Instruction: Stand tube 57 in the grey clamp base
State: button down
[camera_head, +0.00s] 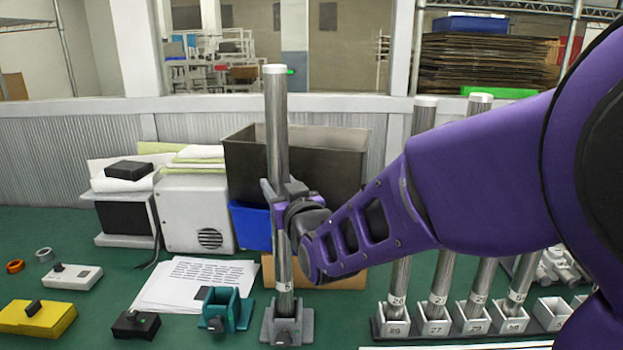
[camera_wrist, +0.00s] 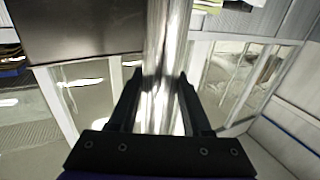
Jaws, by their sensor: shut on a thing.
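A tall silver tube (camera_head: 277,120) stands upright in the middle of the head view. Its label near the bottom shows a 5; the rest of the number is hidden. My gripper (camera_head: 278,190) is shut around the tube at mid-height. In the wrist view the shiny tube (camera_wrist: 165,40) runs between the two fingers of my gripper (camera_wrist: 160,80). The tube's lower end meets the grey clamp base (camera_head: 300,325) on the green table and appears to be inside it. I cannot tell whether it rests on the bottom.
A teal clamp base (camera_head: 232,312) stands just left of the grey one. A rack of numbered sockets (camera_head: 435,327) with several tubes stands right. Behind are a dark bin (camera_head: 340,160), a blue box (camera_head: 250,225) and papers (camera_head: 190,285). Yellow, white and black blocks lie left.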

jog(key=shift+f+b, duration=0.3)
jog(key=shift+f, duration=0.45)
jog(key=shift+b, duration=0.85)
dwell(0.7)
jog(key=shift+f, duration=0.7)
dwell(0.3)
jog(key=c, duration=0.6)
grip_release()
jog(key=shift+f, duration=0.1)
jog(key=shift+s, duration=0.1)
